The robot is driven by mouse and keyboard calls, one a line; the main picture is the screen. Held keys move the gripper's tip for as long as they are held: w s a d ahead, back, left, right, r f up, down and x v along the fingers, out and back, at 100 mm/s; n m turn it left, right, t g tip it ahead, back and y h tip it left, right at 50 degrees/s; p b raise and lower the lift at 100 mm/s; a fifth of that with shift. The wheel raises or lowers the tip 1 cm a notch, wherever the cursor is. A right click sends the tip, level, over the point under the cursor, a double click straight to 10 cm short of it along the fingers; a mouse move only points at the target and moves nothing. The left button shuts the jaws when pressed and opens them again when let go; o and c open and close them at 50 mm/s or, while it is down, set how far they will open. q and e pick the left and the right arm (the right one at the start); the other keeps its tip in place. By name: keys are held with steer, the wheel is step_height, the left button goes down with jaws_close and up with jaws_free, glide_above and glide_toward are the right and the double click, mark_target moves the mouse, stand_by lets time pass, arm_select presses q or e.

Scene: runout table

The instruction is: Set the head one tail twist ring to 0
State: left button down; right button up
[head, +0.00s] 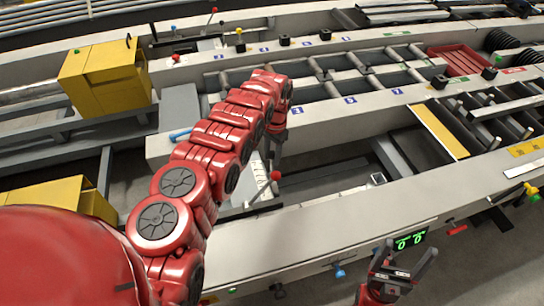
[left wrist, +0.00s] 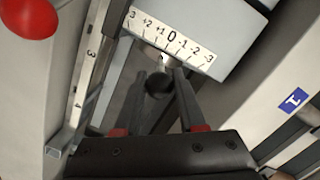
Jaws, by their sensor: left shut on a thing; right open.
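The tail twist ring (left wrist: 158,84) is a dark round piece between the two fingers of my left gripper (left wrist: 160,76) in the left wrist view. The gripper is shut on it. A white scale plate (left wrist: 180,40) marked from +3 through 0 to -3 lies just beyond. A small pale pointer (left wrist: 163,58) shows at the plate's lower edge, close to the 0 and +1 marks; I cannot tell its exact reading. In the head view my left gripper (head: 275,160) reaches down into the table gap. My right gripper (head: 408,255) is open and empty at the front edge.
A red ball-topped lever (head: 275,175) stands beside the left gripper. A green display (head: 410,241) reading 0 0 is on the front beam by my right gripper. Yellow boxes (head: 105,75) stand at left, a red tray (head: 462,60) at upper right. A numbered ruler (left wrist: 90,70) runs beside the plate.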

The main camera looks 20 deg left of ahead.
arm_select(q)
steer(key=shift+s+d, duration=0.1)
steer(key=shift+s, duration=0.1)
steer(key=c, duration=0.5)
jaws_free()
steer(key=shift+r, duration=0.15)
step_height(320, 180, up, 17)
steer(key=w+p, duration=0.2)
steer(key=p, duration=0.2)
steer(key=shift+d, duration=0.3)
